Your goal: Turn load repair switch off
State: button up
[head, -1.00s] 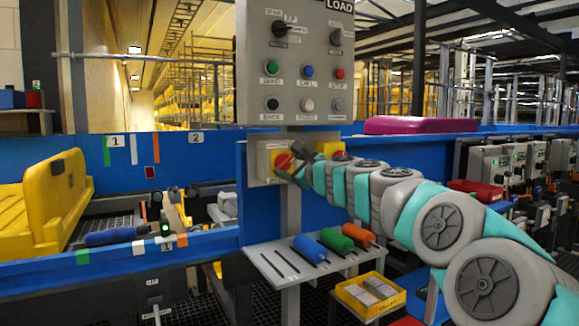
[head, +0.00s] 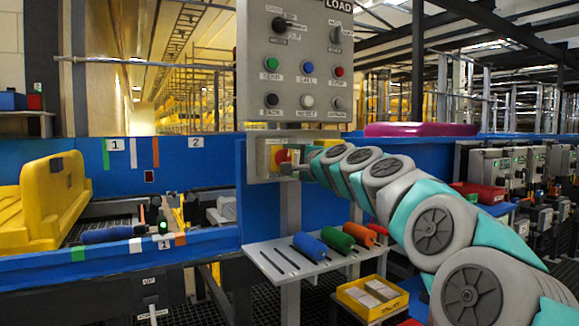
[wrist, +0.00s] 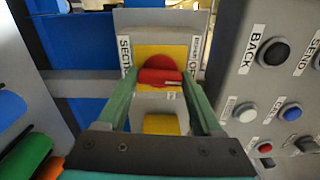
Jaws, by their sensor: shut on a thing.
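A red rotary switch knob (head: 281,156) sits on a yellow plate (head: 263,157) on a grey box below the LOAD panel. It also shows in the wrist view (wrist: 158,77), its bar lying across the picture between my two fingers. My gripper (head: 289,165) is shut on this knob; the wrist view shows its fingertips (wrist: 161,84) on both sides. My arm hides the box's right-hand part in the head view.
The LOAD panel (head: 246,60) with knobs and buttons hangs just above; it fills the right of the wrist view. A shelf (head: 262,262) with blue, green and orange-red handled tools lies below. A yellow bin (head: 345,300) stands lower right. The blue conveyor wall (head: 215,165) extends left.

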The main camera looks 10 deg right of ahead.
jog(key=shift+a+f+n, duration=0.1)
jog(key=shift+n, duration=0.5)
jog(key=o, duration=1.4)
jog(key=shift+c, duration=0.2)
jog(key=shift+v, duration=0.85)
jog(key=v, duration=0.6)
jog(key=shift+b, duration=0.3)
